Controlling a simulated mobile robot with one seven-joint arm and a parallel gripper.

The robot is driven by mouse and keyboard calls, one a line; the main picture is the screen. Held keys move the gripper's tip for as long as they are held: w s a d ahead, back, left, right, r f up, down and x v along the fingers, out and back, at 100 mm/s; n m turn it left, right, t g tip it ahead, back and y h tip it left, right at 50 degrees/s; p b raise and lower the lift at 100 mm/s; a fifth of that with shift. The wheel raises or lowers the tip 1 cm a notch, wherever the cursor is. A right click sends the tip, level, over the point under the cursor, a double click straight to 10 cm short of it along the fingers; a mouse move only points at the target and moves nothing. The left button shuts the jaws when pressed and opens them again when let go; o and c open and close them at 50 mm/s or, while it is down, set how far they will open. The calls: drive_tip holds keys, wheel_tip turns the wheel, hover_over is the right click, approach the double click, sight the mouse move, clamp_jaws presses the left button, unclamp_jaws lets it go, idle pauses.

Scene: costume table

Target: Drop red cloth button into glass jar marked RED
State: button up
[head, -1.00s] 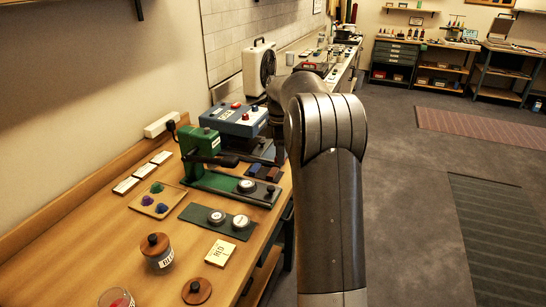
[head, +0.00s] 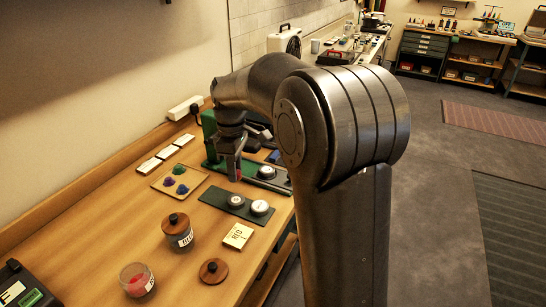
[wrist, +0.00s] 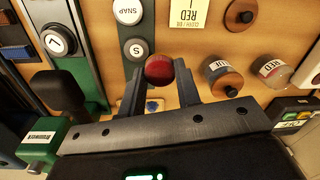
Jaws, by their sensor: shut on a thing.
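My gripper (wrist: 163,66) is shut on the red cloth button (wrist: 159,69), a round dark-red piece between the fingertips in the wrist view. In the head view my gripper (head: 237,176) hangs above the table near the green press, and only a speck of red shows at its tips. The glass jar marked RED (head: 137,280) stands open at the front left of the table with red contents inside. It also shows in the wrist view (wrist: 275,71), to the right of my gripper, with its RED label readable. The button is apart from the jar.
A second jar (head: 178,232) with a wooden lid stands between my gripper and the RED jar. A loose wooden lid (head: 213,271) and a RED card (head: 238,236) lie at the right. A tray (head: 165,191) holds blue, green and purple pieces. A dark device (head: 22,287) stands front left.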

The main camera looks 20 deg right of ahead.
drive_tip(key=s+a+r+n, duration=0.1)
drive_tip(key=s+a, duration=0.7)
drive_tip(key=a, duration=0.5)
drive_tip(key=s+a+r+n, duration=0.1)
drive_tip(key=s+a+r, duration=0.1)
drive_tip(key=s+a, duration=0.9)
drive_tip(key=w+a+f, duration=0.2)
drive_tip(key=w+f, duration=0.1)
drive_tip(key=f, duration=0.3)
drive_tip(key=shift+a, duration=0.25)
drive_tip(key=o, duration=1)
drive_tip(key=shift+o, duration=0.2)
wheel_tip(320, 180, up, 11)
drive_tip(key=shift+w, duration=0.35)
drive_tip(key=shift+d+f, duration=0.1)
drive_tip(key=shift+d, duration=0.05)
